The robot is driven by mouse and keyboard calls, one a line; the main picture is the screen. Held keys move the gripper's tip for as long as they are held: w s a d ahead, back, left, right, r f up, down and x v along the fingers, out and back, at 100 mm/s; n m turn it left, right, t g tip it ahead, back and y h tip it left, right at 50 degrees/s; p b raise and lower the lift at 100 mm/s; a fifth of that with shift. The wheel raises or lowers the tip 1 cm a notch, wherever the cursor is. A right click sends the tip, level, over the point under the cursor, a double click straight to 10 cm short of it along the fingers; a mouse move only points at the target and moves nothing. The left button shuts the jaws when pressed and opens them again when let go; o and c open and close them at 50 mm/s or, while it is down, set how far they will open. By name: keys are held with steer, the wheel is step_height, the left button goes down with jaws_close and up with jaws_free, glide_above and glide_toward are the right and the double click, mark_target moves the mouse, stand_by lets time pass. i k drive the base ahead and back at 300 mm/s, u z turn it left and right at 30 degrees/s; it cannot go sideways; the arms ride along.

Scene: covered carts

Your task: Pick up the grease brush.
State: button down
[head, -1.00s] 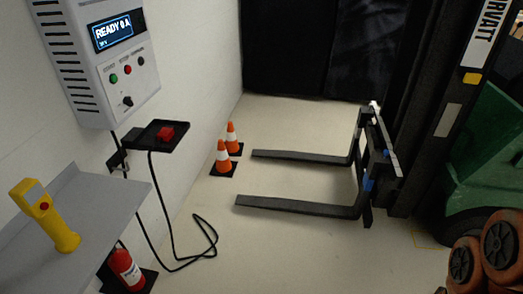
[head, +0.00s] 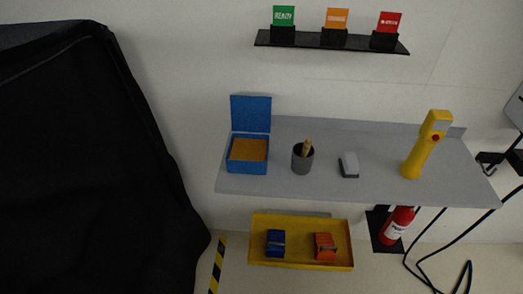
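A short tan handle (head: 307,147) sticks up out of the cup, leaning slightly. It may be the grease brush; its lower end is hidden inside the cup, so I cannot tell for sure. My gripper is not in view.
On the shelf are an open blue box (head: 248,167), a small block (head: 348,166) and a yellow handheld device (head: 423,150). A yellow tray (head: 300,264) sits below, a black card rack (head: 330,42) above. A fire extinguisher (head: 397,226) and cables are lower right. Black cover (head: 90,160) fills the left.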

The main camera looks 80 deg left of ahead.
mark_target(307, 143)
steer(key=u, duration=0.25)
steer(key=k, duration=0.15)
steer(key=z, duration=5.8)
steer(key=k, duration=2.3)
steer(key=z, duration=0.05)
